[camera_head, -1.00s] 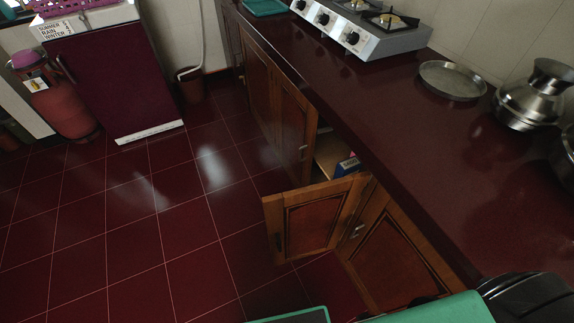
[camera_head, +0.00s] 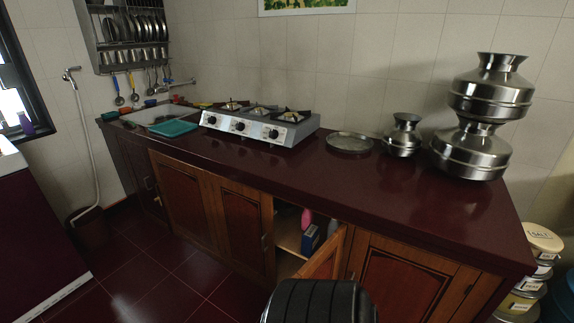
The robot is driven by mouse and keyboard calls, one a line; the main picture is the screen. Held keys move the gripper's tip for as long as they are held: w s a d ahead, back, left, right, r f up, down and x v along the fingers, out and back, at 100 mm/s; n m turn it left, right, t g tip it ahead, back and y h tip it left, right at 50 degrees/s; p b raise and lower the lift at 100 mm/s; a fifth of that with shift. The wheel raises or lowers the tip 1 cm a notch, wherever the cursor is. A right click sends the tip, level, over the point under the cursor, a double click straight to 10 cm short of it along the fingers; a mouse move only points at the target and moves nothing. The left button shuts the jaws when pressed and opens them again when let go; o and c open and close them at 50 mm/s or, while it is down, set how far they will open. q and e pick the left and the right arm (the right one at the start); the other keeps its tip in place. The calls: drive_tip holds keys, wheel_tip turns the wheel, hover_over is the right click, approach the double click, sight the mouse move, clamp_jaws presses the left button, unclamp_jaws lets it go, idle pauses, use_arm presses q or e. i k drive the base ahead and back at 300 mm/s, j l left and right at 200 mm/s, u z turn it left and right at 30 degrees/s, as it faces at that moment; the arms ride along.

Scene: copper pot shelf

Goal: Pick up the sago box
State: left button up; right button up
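A small blue box (camera_head: 310,240) stands on a shelf inside the lower cabinet, in the gap behind the open door (camera_head: 325,258). Its label is too small to read, so I cannot tell whether it is the sago box. No other box is clearly visible in the cabinet. A pink item (camera_head: 306,218) is beside it, and the door hides part of the inside. Neither of my grippers shows in the head view.
The dark red counter (camera_head: 250,165) carries a gas stove (camera_head: 258,126), a steel plate (camera_head: 349,142) and steel pots (camera_head: 472,150). A black rounded part, perhaps mine, covers the bottom middle. Stacked tubs (camera_head: 540,262) stand at right. Tiled floor is clear at left.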

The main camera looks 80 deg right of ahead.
sight(310, 238)
drive_tip(key=i+z, duration=0.8)
drive_tip(key=z, duration=0.2)
drive_tip(key=i+j+z, duration=0.45)
drive_tip(key=k+l, duration=0.1)
drive_tip(key=l, duration=0.05)
